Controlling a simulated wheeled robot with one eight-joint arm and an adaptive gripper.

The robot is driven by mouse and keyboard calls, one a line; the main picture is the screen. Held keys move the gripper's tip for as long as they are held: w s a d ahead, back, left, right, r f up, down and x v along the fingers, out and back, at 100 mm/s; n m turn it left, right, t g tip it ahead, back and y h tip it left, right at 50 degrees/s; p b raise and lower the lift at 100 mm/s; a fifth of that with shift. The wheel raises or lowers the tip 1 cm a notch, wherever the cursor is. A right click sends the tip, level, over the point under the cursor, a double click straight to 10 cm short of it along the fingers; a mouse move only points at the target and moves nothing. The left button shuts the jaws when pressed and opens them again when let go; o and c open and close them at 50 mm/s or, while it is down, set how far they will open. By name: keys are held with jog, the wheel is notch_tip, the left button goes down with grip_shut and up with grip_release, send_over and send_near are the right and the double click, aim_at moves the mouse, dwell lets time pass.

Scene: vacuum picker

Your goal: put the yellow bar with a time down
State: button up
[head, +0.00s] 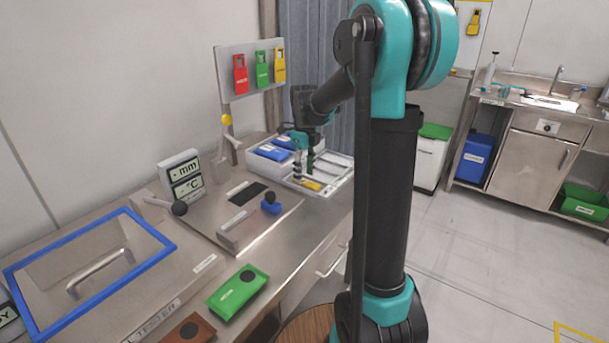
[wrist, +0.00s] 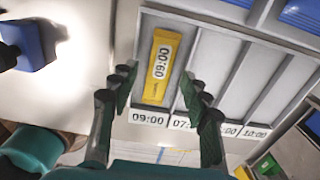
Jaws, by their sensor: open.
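In the head view the yellow bar (head: 308,184) shows at the near end of the tray (head: 345,181). My gripper (wrist: 160,84) is open, its fingers apart on either side of the bar's near half in the picture. I cannot tell whether they touch it. In the head view my gripper (head: 304,163) is over the tray.
The slots to the right look empty. Blue packs (head: 272,152) lie behind them. A blue knob (head: 271,203) stands left of the tray, with a display (head: 184,178) farther left. A green block (head: 238,291) lies near the front edge.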

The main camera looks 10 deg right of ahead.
aim_at(305, 181)
notch_tip(305, 181, up, 12)
dwell(0.4)
